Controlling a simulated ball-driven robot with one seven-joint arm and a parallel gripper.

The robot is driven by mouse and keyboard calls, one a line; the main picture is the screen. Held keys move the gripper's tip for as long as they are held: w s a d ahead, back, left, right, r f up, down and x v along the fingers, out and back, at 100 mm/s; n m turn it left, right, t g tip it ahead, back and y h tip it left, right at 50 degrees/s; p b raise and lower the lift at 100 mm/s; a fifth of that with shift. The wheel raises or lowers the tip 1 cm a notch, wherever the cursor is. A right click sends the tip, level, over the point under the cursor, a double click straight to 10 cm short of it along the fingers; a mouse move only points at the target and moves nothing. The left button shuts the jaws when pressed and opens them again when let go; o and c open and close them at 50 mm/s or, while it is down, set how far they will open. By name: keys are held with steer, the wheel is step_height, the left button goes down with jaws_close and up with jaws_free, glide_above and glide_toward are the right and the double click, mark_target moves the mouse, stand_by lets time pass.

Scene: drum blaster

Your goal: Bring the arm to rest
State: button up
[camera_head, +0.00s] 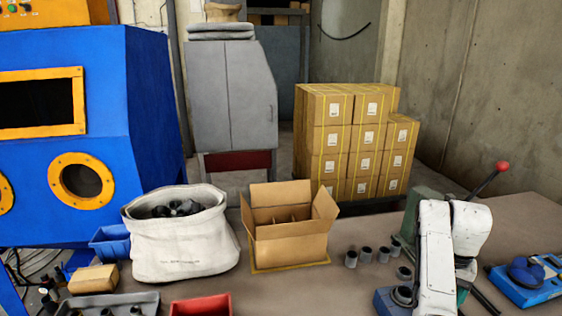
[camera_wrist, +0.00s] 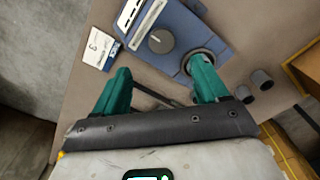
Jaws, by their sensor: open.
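My gripper (camera_wrist: 161,70) shows in the wrist view with its two teal fingers spread wide and nothing between them. Its fingertips are over the bench beside a blue device with a grey dial (camera_wrist: 161,41). The right fingertip overlaps the view of the round dark socket on that device; I cannot tell whether they touch. In the head view my white arm (camera_head: 436,262) is bent at the right over the bench, and the gripper itself is mostly hidden behind it.
Several grey cylinders (camera_head: 366,255) stand beside an open cardboard box (camera_head: 290,246). A white sack (camera_head: 184,249) and a red bin (camera_head: 201,306) are further left. A red-knobbed lever (camera_head: 489,178) and a blue instrument (camera_head: 527,280) are near the arm at right. A printed card (camera_wrist: 98,48) lies on the bench.

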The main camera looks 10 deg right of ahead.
steer(key=s+a+f+n+h, duration=0.1)
steer(key=s+a+f, duration=0.1)
steer(key=s+f, duration=0.65)
steer(key=s+a+f+n, duration=0.1)
steer(key=s+a+n, duration=0.1)
steer(key=s+a, duration=0.3)
steer(key=s+a+f+n, duration=0.2)
steer(key=s+a, duration=0.3)
steer(key=s, duration=0.7)
steer(key=s+a+f+n+t, duration=0.1)
steer(key=s+a+n, duration=0.1)
steer(key=s+a, duration=0.3)
steer(key=s, duration=0.4)
steer(key=shift+a+f+n+y, duration=0.2)
steer(key=shift+f+n+y, duration=0.1)
steer(key=shift+n+y, duration=0.1)
